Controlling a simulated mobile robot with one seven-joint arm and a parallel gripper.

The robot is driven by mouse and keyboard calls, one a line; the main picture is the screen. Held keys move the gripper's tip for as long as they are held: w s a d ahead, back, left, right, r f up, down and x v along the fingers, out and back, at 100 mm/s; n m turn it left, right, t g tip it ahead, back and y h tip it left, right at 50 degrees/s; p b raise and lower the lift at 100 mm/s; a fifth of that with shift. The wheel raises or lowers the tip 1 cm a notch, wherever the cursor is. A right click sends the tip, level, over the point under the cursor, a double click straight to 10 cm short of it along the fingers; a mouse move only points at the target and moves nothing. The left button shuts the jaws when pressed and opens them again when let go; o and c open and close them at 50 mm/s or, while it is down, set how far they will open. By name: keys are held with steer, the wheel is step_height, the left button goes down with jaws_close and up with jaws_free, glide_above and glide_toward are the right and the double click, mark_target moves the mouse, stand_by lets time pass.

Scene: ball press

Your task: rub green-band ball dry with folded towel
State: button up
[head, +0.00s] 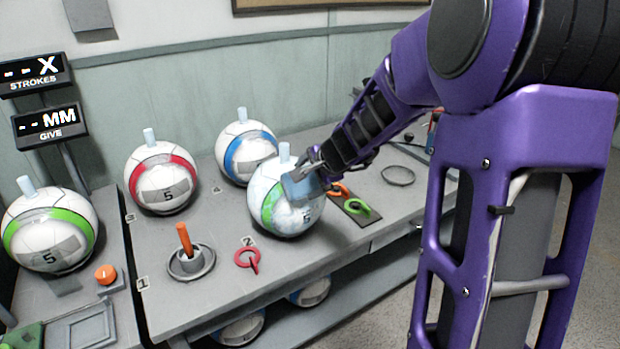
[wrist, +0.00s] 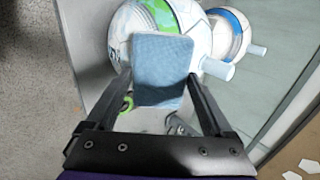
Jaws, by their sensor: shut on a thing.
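A white ball with a green band (head: 285,215) sits at the front of the grey bench, with pale bluish patches on its surface and a light-blue peg on top. My gripper (head: 314,170) is at its upper right side, shut on a folded blue towel (head: 297,189). In the wrist view the towel (wrist: 162,58) lies between the fingers of my gripper (wrist: 160,77) and covers part of the ball (wrist: 122,38). The towel seems to touch the ball, but the contact is hidden. Another green-band ball (head: 45,215) stands at the far left.
A red-band ball (head: 161,190) and a blue-band ball (head: 246,162) stand behind on the bench (head: 190,315). More balls sit on the shelf below.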

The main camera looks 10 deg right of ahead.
steer(key=shift+w+a+f+b, duration=0.2)
steer(key=shift+w+f+b, duration=0.1)
steer(key=shift+w+f, duration=0.15)
stand_by(0.8)
steer(key=shift+d, duration=0.1)
steer(key=shift+w+d, duration=0.15)
steer(key=shift+d, duration=0.5)
steer(key=shift+s+a, duration=0.25)
steer(key=shift+a, duration=0.5)
steer(key=shift+s+a, duration=0.2)
steer(key=shift+a, duration=0.5)
steer(key=shift+d, duration=0.15)
steer(key=shift+w+d, duration=0.25)
steer(key=shift+d, duration=0.4)
steer(key=shift+w+d, duration=0.2)
steer(key=shift+d, duration=0.45)
steer(key=shift+s+a, duration=0.25)
steer(key=shift+a, duration=0.5)
steer(key=shift+s+a, duration=0.2)
steer(key=shift+a, duration=0.5)
steer(key=shift+d, duration=0.1)
stand_by(1.5)
